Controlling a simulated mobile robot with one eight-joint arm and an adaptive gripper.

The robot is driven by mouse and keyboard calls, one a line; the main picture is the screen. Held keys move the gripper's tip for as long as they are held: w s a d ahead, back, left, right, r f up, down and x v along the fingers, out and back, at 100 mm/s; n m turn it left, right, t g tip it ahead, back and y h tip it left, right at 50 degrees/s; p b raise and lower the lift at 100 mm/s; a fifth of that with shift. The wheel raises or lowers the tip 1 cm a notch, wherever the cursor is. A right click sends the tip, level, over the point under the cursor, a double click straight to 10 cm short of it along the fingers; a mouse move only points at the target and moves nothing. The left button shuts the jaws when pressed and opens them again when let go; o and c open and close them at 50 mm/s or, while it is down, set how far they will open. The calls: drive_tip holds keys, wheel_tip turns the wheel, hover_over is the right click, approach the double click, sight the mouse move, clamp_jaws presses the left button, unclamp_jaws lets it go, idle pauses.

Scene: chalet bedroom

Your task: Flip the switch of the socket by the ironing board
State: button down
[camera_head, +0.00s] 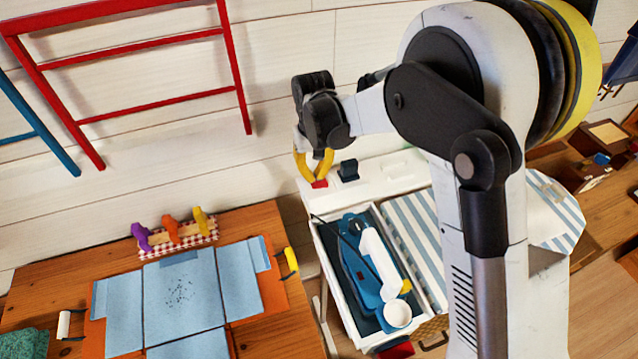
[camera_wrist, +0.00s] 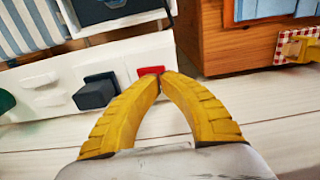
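A white socket block (camera_head: 385,180) lies beside the ironing board (camera_head: 415,240), which has a blue-and-white striped cover. The socket's red switch (camera_head: 320,184) is at its left end, with a dark plug (camera_head: 348,170) beside it. In the wrist view, the red switch (camera_wrist: 150,71) and dark plug (camera_wrist: 96,93) sit on the white block (camera_wrist: 55,90). My gripper (camera_head: 317,178) has yellow fingers whose tips meet at the red switch in the wrist view (camera_wrist: 166,75). It is shut and holds nothing visible. I cannot tell whether the tips touch the switch, which they partly hide.
A white-rimmed tray (camera_head: 325,245) with a blue-and-white iron (camera_head: 370,265) is below the socket. A white plank wall (camera_head: 150,165) is behind. A red rack (camera_head: 90,60) hangs upper left.

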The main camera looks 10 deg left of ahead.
sight(315, 183)
drive_tip(key=shift+f+b, duration=0.95)
drive_tip(key=shift+f, duration=0.4)
idle(0.4)
drive_tip(key=shift+r, duration=0.15)
drive_tip(key=shift+r+p, duration=2.15)
drive_tip(key=shift+r, duration=1.3)
drive_tip(key=shift+f, duration=0.1)
